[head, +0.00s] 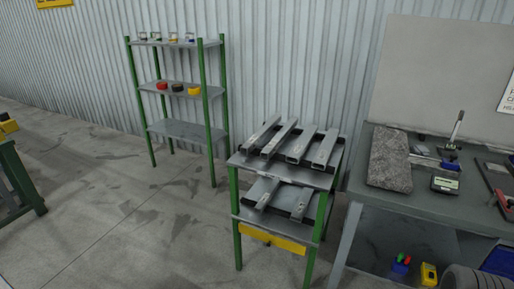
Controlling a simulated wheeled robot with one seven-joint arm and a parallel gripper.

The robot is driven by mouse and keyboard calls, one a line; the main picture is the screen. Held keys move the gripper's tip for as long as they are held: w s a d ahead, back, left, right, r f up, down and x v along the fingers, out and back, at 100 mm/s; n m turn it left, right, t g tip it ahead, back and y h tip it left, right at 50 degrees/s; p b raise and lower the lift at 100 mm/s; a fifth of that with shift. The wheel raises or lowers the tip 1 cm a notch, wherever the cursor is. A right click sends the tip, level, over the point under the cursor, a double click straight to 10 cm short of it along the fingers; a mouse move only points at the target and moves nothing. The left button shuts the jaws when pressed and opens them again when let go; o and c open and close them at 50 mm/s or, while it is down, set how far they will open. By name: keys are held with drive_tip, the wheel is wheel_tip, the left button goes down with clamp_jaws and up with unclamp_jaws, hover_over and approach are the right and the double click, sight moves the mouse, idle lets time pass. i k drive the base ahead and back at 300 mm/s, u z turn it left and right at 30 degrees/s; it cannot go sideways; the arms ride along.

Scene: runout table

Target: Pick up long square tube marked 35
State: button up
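Several grey square tubes (302,144) lie side by side on the top of a small green-legged table (240,161) right of centre in the head view. Their open ends point toward me and reach the front edge. More tubes (267,191) lie on the table's lower shelf (250,216), partly hidden under the top. Any markings are too small to read, so I cannot tell which tube is marked 35. My gripper is not in view.
A workbench (425,199) with a stone-like slab (390,160) and tools stands close on the right. A green shelf rack (180,130) with small items stands behind left, by the corrugated wall. A green-legged bench (12,170) is at far left. Floor (110,210) between is clear.

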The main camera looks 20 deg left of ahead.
sight(248, 146)
drive_tip(key=z, duration=0.15)
drive_tip(key=i, duration=0.75)
drive_tip(key=u, duration=0.9)
drive_tip(key=i, duration=0.8)
drive_tip(key=u, duration=1.45)
drive_tip(key=i, duration=0.85)
drive_tip(key=u, duration=0.65)
drive_tip(key=i, duration=1.25)
drive_tip(key=z, duration=0.25)
